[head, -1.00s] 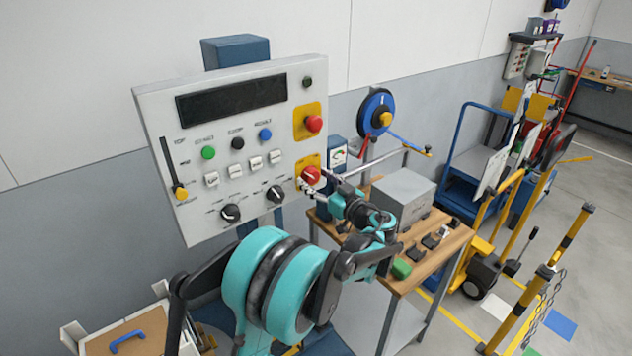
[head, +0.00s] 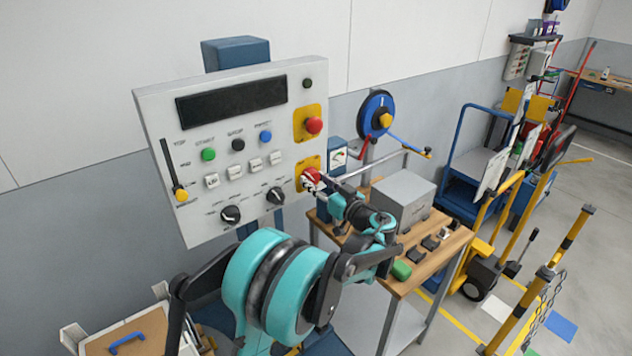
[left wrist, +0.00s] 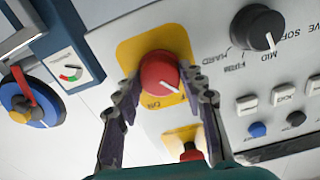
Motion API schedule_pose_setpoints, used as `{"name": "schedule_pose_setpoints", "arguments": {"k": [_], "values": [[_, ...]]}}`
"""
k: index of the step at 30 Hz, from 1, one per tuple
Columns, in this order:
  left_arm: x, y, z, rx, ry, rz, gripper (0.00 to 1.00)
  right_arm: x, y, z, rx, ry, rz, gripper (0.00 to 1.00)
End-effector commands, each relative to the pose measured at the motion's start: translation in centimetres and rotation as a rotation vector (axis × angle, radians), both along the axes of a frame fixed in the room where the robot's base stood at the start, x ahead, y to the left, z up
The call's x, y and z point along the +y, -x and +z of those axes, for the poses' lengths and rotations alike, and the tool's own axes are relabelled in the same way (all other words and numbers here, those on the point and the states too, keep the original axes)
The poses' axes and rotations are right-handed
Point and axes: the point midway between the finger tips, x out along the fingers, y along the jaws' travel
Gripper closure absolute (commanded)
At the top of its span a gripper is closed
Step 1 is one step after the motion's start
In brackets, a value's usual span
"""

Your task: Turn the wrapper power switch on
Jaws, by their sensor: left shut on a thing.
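The wrapper's control panel (head: 160,105) is a light grey tilted box with a dark display (head: 232,101). Its red rotary power switch (head: 311,175), on a yellow plate, is at the lower right. In the left wrist view the red knob (left wrist: 158,72) shows a white pointer line slanting to the lower right of the picture; the label beside it is hard to read. My left gripper (left wrist: 160,86) is shut on the knob, one finger on each side. In the head view my left gripper (head: 313,181) partly hides the switch. My right gripper is not in view.
A red button (head: 314,125) on a yellow plate sits above the switch. Black dials (head: 231,214) and coloured buttons (head: 209,154) lie to the left. A wooden-topped table (head: 440,248) with a grey box (head: 403,198) stands to the right of the panel.

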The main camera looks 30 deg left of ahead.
Motion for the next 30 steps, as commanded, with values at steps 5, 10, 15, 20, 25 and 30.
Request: {"name": "schedule_pose_setpoints", "arguments": {"k": [5, 10, 15, 20, 25, 30], "values": [[0.0, -0.01, 0.01, 0.132, -0.055, 0.0, 0.89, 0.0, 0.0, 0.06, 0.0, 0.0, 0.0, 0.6], [0.0, -0.01, 0.01, 0.282, -0.117, 0.0, 0.89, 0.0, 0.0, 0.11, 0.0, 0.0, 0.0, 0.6], [0.0, -0.02, 0.01, 0.431, -0.178, 0.0, 0.89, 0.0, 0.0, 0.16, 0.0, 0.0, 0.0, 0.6], [0.0, -0.02, 0.0, 0.572, -0.237, 0.0, 0.89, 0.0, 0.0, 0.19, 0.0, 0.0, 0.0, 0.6], [0.0, -0.02, 0.0, 0.721, -0.298, 0.0, 0.89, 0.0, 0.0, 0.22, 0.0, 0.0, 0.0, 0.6], [0.0, -0.02, 0.0, 0.869, -0.36, 0.0, 0.89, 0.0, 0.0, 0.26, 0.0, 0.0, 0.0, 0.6]]}}
